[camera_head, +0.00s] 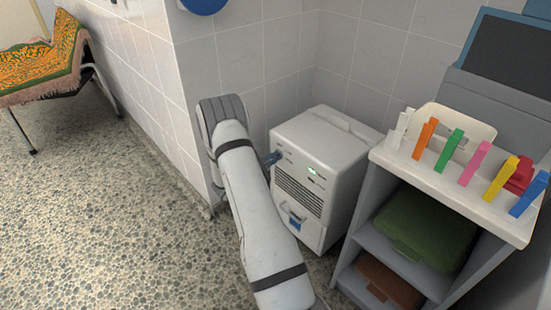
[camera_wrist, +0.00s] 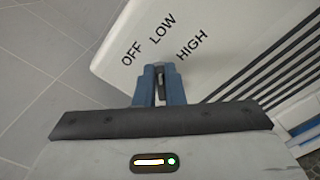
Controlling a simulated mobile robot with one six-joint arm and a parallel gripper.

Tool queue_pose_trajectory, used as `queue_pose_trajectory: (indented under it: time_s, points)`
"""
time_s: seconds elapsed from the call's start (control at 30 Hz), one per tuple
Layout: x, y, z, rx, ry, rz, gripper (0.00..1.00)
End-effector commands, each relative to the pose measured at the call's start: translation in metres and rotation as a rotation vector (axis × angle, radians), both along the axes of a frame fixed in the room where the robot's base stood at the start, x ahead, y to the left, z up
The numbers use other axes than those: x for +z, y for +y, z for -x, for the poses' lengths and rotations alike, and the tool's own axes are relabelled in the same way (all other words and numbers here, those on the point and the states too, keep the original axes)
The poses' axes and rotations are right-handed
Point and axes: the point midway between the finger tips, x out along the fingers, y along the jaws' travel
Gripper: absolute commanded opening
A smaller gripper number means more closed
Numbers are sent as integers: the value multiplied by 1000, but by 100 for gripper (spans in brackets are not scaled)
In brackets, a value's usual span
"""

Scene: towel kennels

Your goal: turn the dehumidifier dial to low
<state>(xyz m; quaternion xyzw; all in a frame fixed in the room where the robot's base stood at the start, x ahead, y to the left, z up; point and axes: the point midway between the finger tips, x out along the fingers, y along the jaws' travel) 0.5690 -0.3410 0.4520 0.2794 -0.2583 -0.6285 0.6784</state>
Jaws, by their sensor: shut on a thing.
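The dehumidifier (camera_head: 335,150) is a white box standing on the floor in the wall corner, with a small green light and dark vent slots on its front. In the wrist view its panel (camera_wrist: 110,45) carries the words OFF, LOW and HIGH in an arc. My gripper (camera_wrist: 160,72) has its blue fingers at the panel, just below the words, shut on the dial (camera_wrist: 161,88). Only a dark sliver of the dial shows between the fingers, so which word it points to cannot be told. In the head view my gripper (camera_head: 272,158) touches the panel's upper left.
A grey shelf unit (camera_head: 355,240) stands close on the right. A tiled wall is behind my arm. Speckled floor (camera_head: 100,220) is clear on the left, near a cot (camera_head: 45,65).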

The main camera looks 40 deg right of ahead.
Motion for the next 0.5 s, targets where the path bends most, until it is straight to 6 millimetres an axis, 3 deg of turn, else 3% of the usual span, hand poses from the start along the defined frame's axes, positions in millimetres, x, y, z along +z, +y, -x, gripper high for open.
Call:
queue_pose_trajectory:
  time_s: [0.4,0.43,0.5]
  points:
    - [0,3,-4,11,-8,-1,0]
    - [0,3,-4,11,-8,-1,11]
    - [0,3,-3,10,-7,-1,17]
